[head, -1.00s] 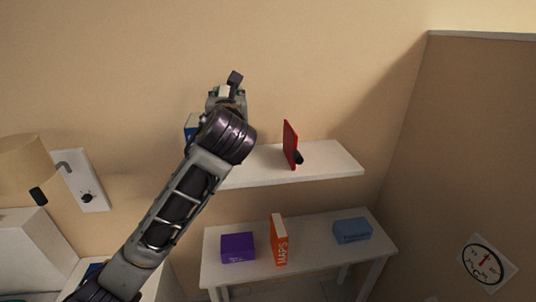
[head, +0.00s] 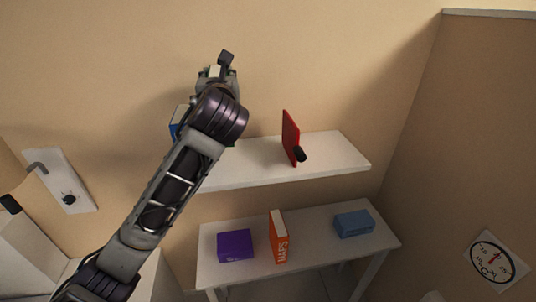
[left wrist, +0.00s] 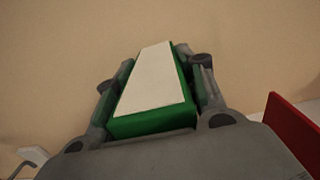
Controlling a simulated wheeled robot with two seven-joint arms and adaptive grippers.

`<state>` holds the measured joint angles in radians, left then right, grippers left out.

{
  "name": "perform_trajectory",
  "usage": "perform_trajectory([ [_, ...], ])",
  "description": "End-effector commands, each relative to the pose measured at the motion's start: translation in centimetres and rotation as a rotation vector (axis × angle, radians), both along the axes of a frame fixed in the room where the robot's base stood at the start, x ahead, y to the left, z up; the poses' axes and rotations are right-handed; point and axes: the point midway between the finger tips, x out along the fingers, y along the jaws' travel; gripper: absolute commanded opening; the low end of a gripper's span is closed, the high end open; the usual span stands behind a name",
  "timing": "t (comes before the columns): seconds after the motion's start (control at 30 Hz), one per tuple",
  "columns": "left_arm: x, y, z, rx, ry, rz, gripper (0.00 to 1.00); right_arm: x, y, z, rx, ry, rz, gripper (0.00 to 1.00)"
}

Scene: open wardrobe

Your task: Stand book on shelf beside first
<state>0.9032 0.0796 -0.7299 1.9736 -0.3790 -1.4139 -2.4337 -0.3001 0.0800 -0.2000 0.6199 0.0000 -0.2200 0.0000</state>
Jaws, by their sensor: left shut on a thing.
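My left gripper (head: 222,68) is raised in front of the wall, above the left part of the white shelf (head: 340,165). The left wrist view shows it shut on a green book (left wrist: 155,123) with white pages, a finger on each side. In the head view the arm hides most of this book. A thin red book (head: 290,135) stands upright on the shelf, to the right of the gripper and apart from it. A blue book (head: 177,123) shows partly behind my arm; its base is hidden. My right gripper is not in view.
A small black object (head: 300,154) is beside the red book. The lower table (head: 325,235) holds a purple box (head: 235,245), an orange MAPS book (head: 279,238) and a blue box (head: 354,224). A wall plate with a hook (head: 62,180) is at left. The shelf's right end is clear.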

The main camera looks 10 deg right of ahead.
Motion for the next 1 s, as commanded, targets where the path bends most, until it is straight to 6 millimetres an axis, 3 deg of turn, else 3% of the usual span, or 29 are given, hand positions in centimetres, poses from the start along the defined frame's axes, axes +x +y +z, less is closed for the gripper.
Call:
perform_trajectory([
  [0.27, 0.0, 0.0, -0.6, 0.000, -0.001, -0.001, 0.00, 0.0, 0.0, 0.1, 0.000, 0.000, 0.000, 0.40],
  [0.7, 0.0, 0.0, -5.1, 0.000, -0.001, 0.000, 0.00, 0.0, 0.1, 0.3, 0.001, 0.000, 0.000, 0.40],
  [1.0, 0.0, 0.0, -6.1, -0.001, -0.003, 0.000, 0.00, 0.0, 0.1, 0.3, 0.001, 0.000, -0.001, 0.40],
])
